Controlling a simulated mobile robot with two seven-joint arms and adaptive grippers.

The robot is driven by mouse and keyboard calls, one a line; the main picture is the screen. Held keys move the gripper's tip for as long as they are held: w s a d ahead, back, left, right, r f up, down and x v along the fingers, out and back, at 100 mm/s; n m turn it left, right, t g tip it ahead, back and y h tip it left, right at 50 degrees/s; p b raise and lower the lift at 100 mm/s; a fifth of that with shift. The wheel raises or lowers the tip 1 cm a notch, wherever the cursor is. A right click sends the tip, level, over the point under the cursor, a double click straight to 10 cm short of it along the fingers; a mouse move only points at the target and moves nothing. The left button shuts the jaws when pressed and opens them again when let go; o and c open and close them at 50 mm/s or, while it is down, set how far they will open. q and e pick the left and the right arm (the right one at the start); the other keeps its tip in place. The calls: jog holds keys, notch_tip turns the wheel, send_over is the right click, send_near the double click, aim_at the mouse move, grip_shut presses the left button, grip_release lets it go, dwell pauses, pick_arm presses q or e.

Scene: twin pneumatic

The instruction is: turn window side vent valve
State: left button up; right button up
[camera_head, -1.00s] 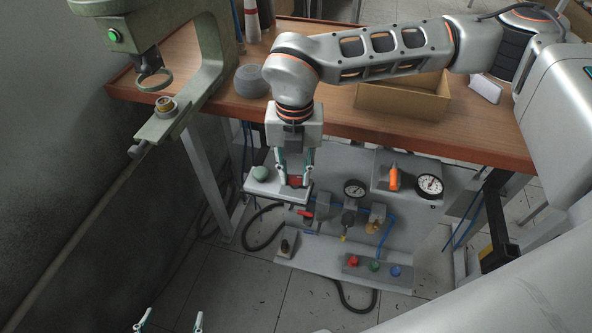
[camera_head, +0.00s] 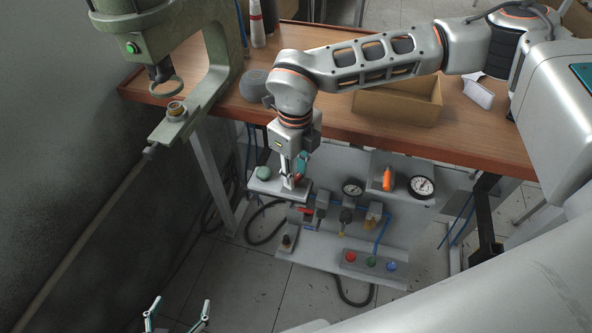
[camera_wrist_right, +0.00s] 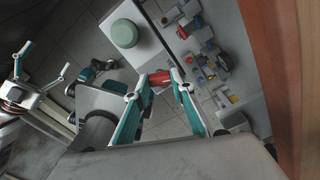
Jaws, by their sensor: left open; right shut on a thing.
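My right gripper (camera_head: 288,182) points down onto the white ledge (camera_head: 262,184) at the panel's left end. In the right wrist view its fingers (camera_wrist_right: 164,76) are shut on a red valve handle (camera_wrist_right: 160,79). A second red handle (camera_head: 306,211) is lower on the panel. My left gripper (camera_head: 181,304) is open and empty at the bottom edge of the head view, away from the panel.
The panel carries two gauges (camera_head: 421,186), an orange-handled part (camera_head: 387,179), and red, green and blue buttons (camera_head: 370,262). The wooden table (camera_head: 340,120) overhangs it, with a cardboard box (camera_head: 400,105) on top. A green press (camera_head: 205,80) stands left. Open floor lies below.

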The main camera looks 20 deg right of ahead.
aim_at(296, 177)
jog(key=shift+n, duration=0.8)
jog(key=shift+n+p, duration=0.4)
jog(key=shift+n, duration=1)
jog(key=o, duration=1.1)
jog(key=shift+r, duration=0.1)
notch_tip(296, 177, up, 12)
